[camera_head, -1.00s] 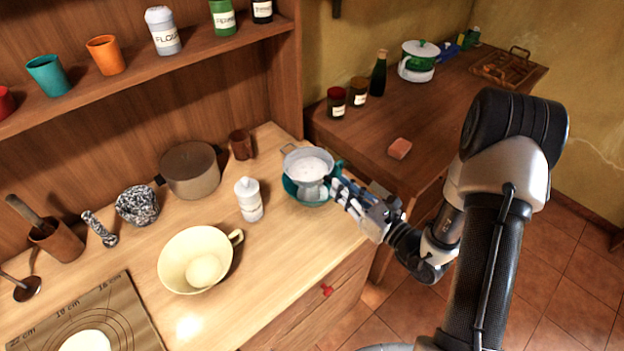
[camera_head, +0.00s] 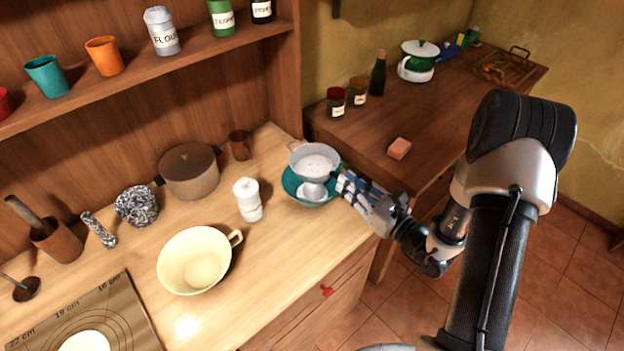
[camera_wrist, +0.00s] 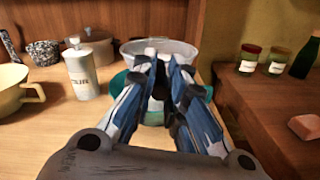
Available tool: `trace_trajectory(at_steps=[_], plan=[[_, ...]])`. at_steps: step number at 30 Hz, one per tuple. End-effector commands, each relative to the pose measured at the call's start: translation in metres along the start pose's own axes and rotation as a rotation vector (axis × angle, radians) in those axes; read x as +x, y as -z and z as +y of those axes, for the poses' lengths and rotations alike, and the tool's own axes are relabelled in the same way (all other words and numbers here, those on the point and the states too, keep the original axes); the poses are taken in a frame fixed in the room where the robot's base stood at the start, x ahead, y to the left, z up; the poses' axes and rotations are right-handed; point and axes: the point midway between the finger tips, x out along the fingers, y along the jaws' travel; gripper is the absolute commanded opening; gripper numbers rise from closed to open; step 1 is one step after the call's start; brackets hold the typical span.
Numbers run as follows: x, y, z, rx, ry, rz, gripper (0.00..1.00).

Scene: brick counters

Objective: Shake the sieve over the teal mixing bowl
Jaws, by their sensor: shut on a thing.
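The sieve (camera_head: 315,160) is a grey round sieve with white powder in it. My gripper (camera_head: 341,180) is shut on its near side and holds it above the teal mixing bowl (camera_head: 292,187). In the head view, white powder shows in the bowl below the sieve. The wrist view shows my gripper (camera_wrist: 160,62) with its fingertips closed at the sieve's rim (camera_wrist: 190,50). There the fingers hide much of the teal bowl (camera_wrist: 118,82) and the sieve's handle.
A white flour shaker (camera_head: 248,199) stands left of the bowl. A cream bowl (camera_head: 178,262) with a handle is nearer the front. A lidded pot (camera_head: 190,172) and a brown cup (camera_head: 240,145) stand behind. A darker counter (camera_head: 425,115) adjoins on the right.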

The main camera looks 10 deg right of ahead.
Motion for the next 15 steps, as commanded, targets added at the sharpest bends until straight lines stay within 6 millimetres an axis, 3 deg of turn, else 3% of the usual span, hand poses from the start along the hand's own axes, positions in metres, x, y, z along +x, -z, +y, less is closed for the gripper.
trace_trajectory(at_steps=[5,12,15], plan=[[0.000,0.004,0.021,0.002,-0.001,0.000,0.00],[0.000,-0.002,-0.005,-0.003,0.002,-0.002,0.00],[0.000,-0.002,-0.006,0.001,-0.001,0.000,0.00]])
